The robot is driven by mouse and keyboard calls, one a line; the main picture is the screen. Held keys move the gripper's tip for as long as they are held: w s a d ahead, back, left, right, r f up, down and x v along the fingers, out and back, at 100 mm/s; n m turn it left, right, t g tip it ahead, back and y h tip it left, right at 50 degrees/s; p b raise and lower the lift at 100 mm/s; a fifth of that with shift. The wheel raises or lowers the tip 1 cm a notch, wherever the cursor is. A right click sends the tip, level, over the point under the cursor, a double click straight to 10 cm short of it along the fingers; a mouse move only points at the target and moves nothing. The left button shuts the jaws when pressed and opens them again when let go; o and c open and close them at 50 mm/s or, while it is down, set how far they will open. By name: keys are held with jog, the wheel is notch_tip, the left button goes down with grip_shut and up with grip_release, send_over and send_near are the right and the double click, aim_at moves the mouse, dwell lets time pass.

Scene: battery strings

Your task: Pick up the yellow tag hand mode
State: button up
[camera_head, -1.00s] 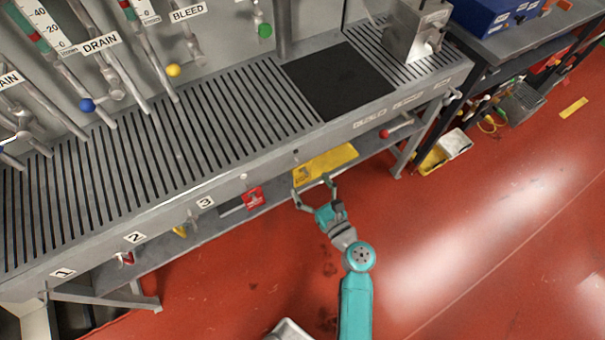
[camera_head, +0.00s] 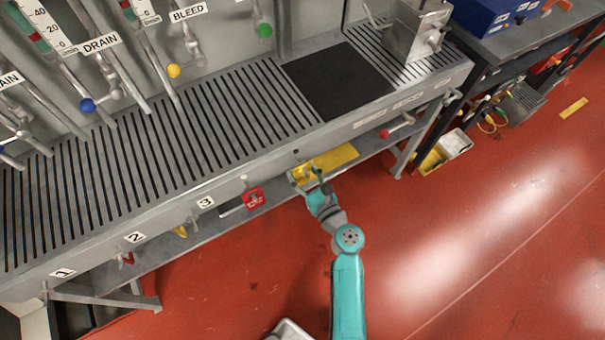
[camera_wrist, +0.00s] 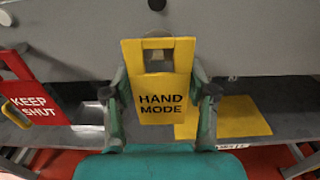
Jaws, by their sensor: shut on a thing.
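The yellow tag with the words HAND MODE (camera_wrist: 160,85) is upright in the middle of the wrist view. It has a square opening near its top. My gripper (camera_wrist: 160,112) has one finger on each side of the tag and is shut on it. In the head view my gripper (camera_head: 305,180) is at the bench's front edge, in front of a larger yellow panel, and the tag is hard to make out there. Whether the tag still hangs on a peg is not clear.
A red KEEP SHUT tag (camera_wrist: 33,100) hangs close on the left. A flat yellow panel (camera_head: 336,159) lies on the lower shelf behind. The slotted bench (camera_head: 225,115) rises above the gripper. Red floor (camera_head: 480,230) is open to the right.

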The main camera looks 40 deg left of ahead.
jog(key=shift+r, duration=0.1)
jog(key=shift+r, duration=0.5)
jog(key=v, duration=3.2)
jog(key=shift+c, duration=0.4)
jog(key=w+d+r+m+t+h, duration=0.1)
jog(key=w+d+m+t+h, duration=0.2)
jog(key=w, duration=0.6)
jog(key=w+d+r+m+t+h, duration=0.1)
jog(key=w+d+m+t+h, duration=0.2)
jog(key=w+d, duration=0.4)
jog(key=w+d+r+m+t+h, duration=0.1)
jog(key=w+d+m+t+h, duration=0.3)
jog(key=w, duration=0.6)
jog(key=shift+w+d+r+h, duration=0.25)
jog(key=shift+w+d+h, duration=0.15)
jog(key=shift+d+h, duration=0.25)
jog(key=shift+s, duration=0.1)
